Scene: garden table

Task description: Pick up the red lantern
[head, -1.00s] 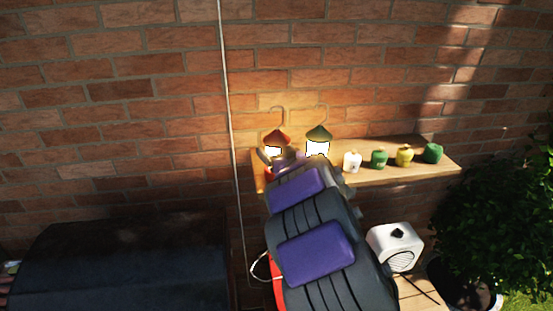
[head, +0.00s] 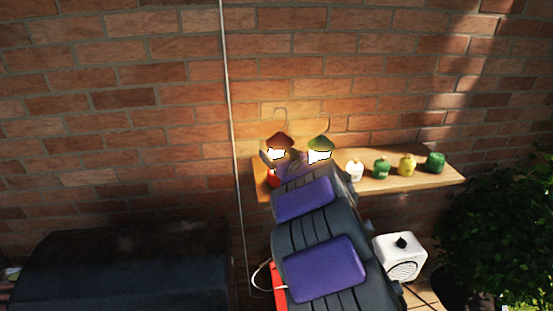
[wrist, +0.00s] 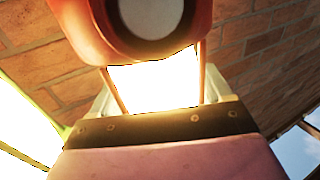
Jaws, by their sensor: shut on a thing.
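The red lantern (head: 279,140) has a red cone roof and a bright glowing body. It is at the left end of the wooden shelf in the head view. In the wrist view its red top (wrist: 140,42) and white-hot glow fill the upper middle. My gripper (wrist: 158,95) has a finger on each side of the glowing body and is shut on the lantern.
A green-roofed lantern (head: 320,143) stands close to the right of the red one. A white jar (head: 355,170), a green jar (head: 382,168), a yellow jar (head: 407,166) and a dark green jar (head: 435,162) line the shelf (head: 448,178). The brick wall (head: 120,130) is close behind.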

